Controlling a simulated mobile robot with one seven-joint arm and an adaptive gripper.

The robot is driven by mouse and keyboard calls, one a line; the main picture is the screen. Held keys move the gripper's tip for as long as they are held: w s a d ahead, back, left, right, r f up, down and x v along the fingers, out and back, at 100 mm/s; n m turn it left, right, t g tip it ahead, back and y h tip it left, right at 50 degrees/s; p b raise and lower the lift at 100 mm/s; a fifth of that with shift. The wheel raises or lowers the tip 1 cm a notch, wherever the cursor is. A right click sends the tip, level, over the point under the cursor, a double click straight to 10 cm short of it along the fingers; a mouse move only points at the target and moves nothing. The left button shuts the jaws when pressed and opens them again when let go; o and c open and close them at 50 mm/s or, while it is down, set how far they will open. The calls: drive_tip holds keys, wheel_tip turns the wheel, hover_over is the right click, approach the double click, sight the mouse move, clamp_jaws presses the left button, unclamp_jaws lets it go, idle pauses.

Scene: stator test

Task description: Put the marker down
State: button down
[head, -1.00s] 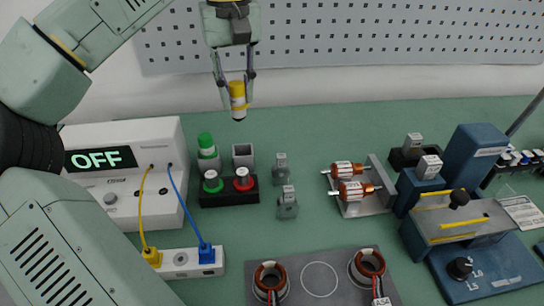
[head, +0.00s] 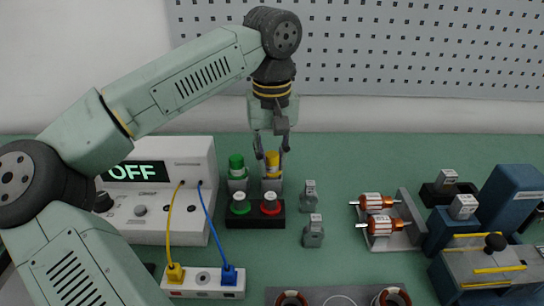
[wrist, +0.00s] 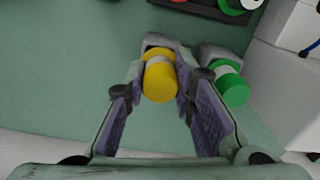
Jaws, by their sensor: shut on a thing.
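The yellow marker (head: 272,160) stands upright with its lower end in the grey square holder (head: 271,186). It also shows in the wrist view (wrist: 160,82), seen from above, with the holder's rim (wrist: 160,40) around its far end. My gripper (head: 271,156) points down over the holder and is shut on the yellow marker, one finger on each side. The wrist view shows the fingertips (wrist: 160,70) beside the marker. The marker's lower end is hidden inside the holder. A green marker (head: 237,164) stands in the neighbouring grey holder (head: 238,185).
A white power unit reading OFF (head: 140,225) is at the left. Small grey blocks (head: 313,233) stand to the right. The bench behind the holders is clear.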

drive_tip(key=shift+f, duration=0.45)
drive_tip(key=c, duration=1.4)
unclamp_jaws()
drive_tip(key=shift+o, duration=0.2)
wheel_tip(320, 180, up, 13)
drive_tip(key=shift+f, duration=0.1)
